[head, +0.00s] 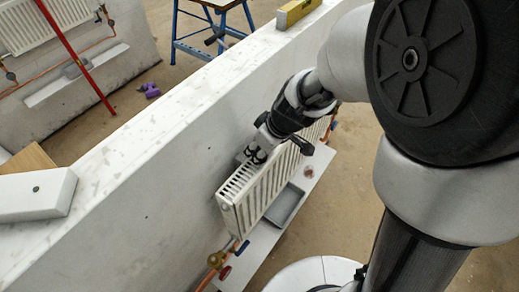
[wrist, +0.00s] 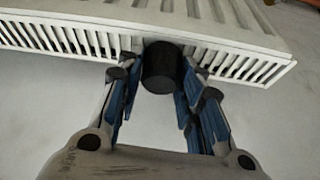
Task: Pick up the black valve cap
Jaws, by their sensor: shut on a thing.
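The black valve cap (wrist: 161,68) is a short dark cylinder between my gripper's fingers in the wrist view, right by the radiator's slatted top grille. My gripper (wrist: 157,88) has blue-padded fingers on both sides of the cap and is shut on it. In the head view my gripper (head: 256,154) is at the top of the white radiator (head: 250,195), close to the wall; the cap cannot be made out there. Whether the cap still touches the grille cannot be told.
A low white wall (head: 150,130) runs behind the radiator. A grey tray (head: 285,205) lies on a white board (head: 308,178) in front of it. Valves with red and blue handles (head: 225,262) sit below its near end.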

